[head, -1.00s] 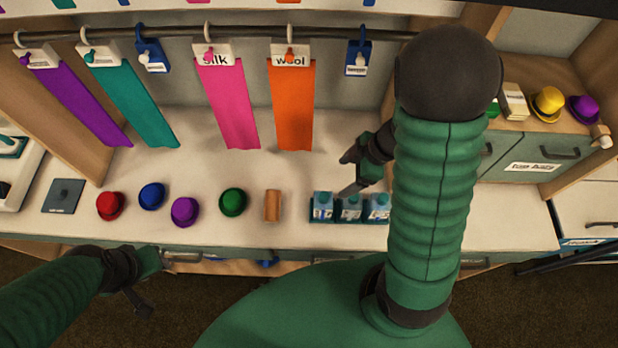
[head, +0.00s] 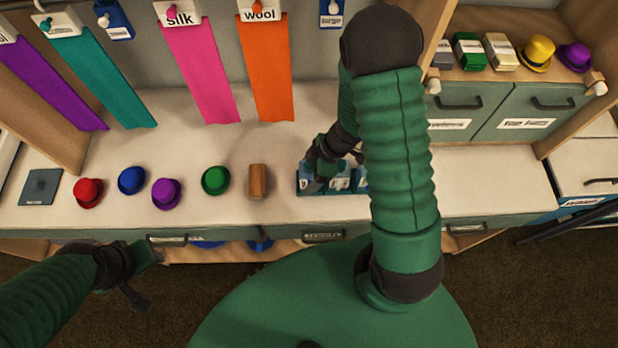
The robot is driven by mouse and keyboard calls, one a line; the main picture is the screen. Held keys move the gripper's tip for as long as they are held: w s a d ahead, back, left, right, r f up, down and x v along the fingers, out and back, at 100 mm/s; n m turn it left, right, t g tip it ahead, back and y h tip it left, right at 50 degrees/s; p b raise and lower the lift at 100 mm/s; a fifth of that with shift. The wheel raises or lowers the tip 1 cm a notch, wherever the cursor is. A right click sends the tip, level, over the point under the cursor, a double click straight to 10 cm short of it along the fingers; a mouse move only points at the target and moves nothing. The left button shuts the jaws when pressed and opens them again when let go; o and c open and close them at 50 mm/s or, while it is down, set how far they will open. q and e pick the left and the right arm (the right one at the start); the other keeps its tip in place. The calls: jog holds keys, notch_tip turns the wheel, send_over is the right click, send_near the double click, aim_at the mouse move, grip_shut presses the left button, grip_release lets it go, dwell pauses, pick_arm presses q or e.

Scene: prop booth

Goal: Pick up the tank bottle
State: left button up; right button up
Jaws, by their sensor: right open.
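A row of small blue-teal bottles (head: 338,184) with white labels stands in a low dark teal holder (head: 318,193) near the counter's front edge. The labels are too small to read, so I cannot tell which is the tank bottle. My right gripper (head: 320,168) is open and pointing down at the left end of this row, over the leftmost bottle. It partly hides the bottles, and my right arm covers the row's right end. I cannot tell whether the fingers touch a bottle.
A brown cylinder (head: 258,181) and green (head: 215,180), purple (head: 167,193), blue (head: 132,180) and red (head: 88,192) hats stand left of the bottles. Cloth strips hang behind, including an orange one (head: 267,70). Drawers (head: 530,112) stand at right.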

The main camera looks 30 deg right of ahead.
jog(key=shift+w+d+f, duration=0.1)
jog(key=shift+w+f, duration=0.15)
jog(key=shift+w, duration=0.05)
jog(key=shift+c, duration=0.6)
jog(key=shift+s+r, duration=0.15)
jog(key=shift+s, duration=0.05)
jog(key=c, duration=0.7)
jog(key=shift+w, duration=0.1)
grip_shut()
